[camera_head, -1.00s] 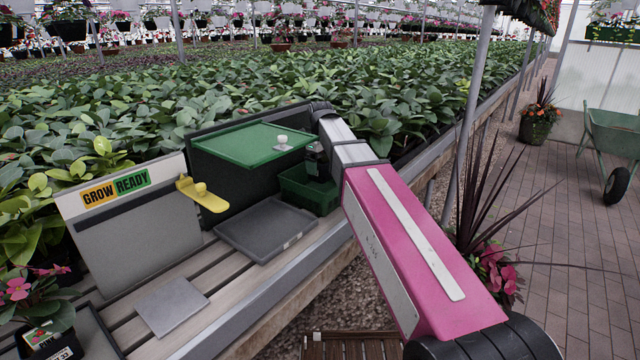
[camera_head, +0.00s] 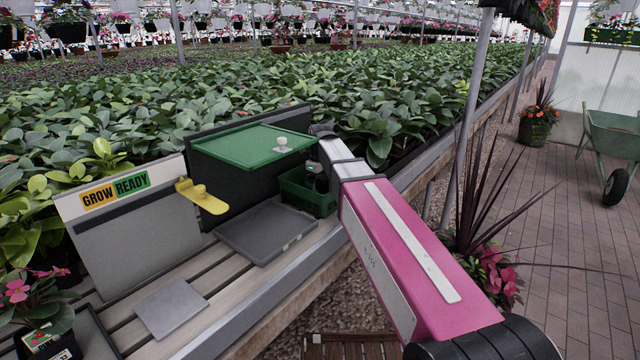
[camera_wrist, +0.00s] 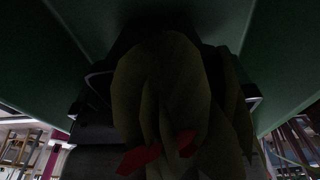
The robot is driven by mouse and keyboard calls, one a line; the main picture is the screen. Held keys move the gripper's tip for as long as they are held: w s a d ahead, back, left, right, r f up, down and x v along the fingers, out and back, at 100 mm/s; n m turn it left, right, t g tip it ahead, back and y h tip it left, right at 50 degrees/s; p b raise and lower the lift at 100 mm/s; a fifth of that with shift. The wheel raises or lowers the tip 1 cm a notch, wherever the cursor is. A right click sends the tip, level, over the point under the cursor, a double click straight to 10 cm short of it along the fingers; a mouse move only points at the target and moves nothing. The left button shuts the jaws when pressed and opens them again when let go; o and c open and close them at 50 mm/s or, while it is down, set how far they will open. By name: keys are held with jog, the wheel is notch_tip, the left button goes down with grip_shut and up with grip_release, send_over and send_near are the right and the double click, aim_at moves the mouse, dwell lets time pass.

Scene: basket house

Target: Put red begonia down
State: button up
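The red begonia (camera_wrist: 160,95) fills the middle of the wrist view, with large dim leaves and a few red petals near the bottom. My gripper (camera_wrist: 172,92) shows a pale-edged finger on each side of the plant. In the head view, my gripper (camera_head: 318,182) is a dark shape low inside the green open bin (camera_head: 297,197), partly hidden by the bin wall and my arm. The pot and the fingertips' contact with it are too dark to see, so I cannot tell whether the fingers grip it.
A grey tray (camera_head: 262,234), a grey plate (camera_head: 171,309) and a GROW READY panel with a yellow handle (camera_head: 205,197) are further left. A pink-flowered pot (camera_head: 45,340) sits at lower left.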

aim_at(320, 181)
notch_tip(320, 181, up, 12)
jog(key=shift+r, duration=0.15)
dwell(0.7)
